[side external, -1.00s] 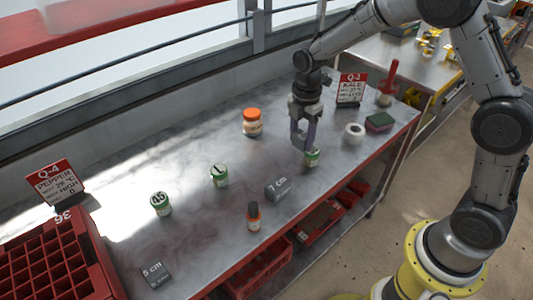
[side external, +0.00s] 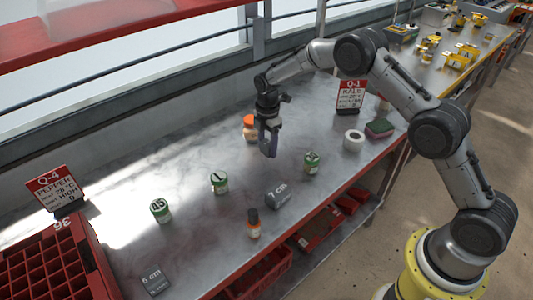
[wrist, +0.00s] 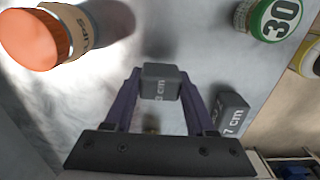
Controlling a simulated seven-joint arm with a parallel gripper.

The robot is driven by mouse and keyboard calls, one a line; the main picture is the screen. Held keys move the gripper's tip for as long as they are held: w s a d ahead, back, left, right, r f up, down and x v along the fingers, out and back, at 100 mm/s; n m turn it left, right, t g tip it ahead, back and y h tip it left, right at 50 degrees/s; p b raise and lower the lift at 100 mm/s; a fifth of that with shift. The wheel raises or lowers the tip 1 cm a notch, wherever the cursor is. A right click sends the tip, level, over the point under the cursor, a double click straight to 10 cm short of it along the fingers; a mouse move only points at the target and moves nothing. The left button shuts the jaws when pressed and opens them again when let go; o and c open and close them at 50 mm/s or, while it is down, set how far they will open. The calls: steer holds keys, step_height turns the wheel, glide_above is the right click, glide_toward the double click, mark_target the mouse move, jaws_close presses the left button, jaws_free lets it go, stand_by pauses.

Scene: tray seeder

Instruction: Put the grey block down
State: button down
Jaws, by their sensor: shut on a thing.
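My gripper (side external: 268,146) is over the middle of the steel bench, in front of the orange-capped jar. In the wrist view my gripper (wrist: 161,82) is shut on a small grey block (wrist: 160,88) marked "3 cm", held between the fingertips. In the side view the fingers largely hide this block. I cannot tell its exact height above the bench. A larger grey block (side external: 278,195) marked "7 cm" lies on the bench nearer the front edge; it also shows in the wrist view (wrist: 231,114), right of my fingers. Another grey block (side external: 155,280) marked "5 cm" lies at the front left.
The orange-capped jar (side external: 250,129) stands close behind my gripper. Green-lidded jars (side external: 219,183), (side external: 160,210), (side external: 312,162) and a small brown bottle (side external: 253,224) stand around. A white tape roll (side external: 353,141) and a sponge (side external: 379,128) lie right. A red crate (side external: 95,262) is left.

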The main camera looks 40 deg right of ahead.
mark_target(266, 154)
steer(key=shift+w+f, duration=0.2)
steer(key=shift+f, duration=1.6)
steer(key=shift+f, duration=0.1)
steer(key=shift+c, duration=1.1)
jaws_free()
steer(key=shift+f, duration=0.1)
step_height(266, 154, up, 13)
steer(key=shift+f, duration=0.2)
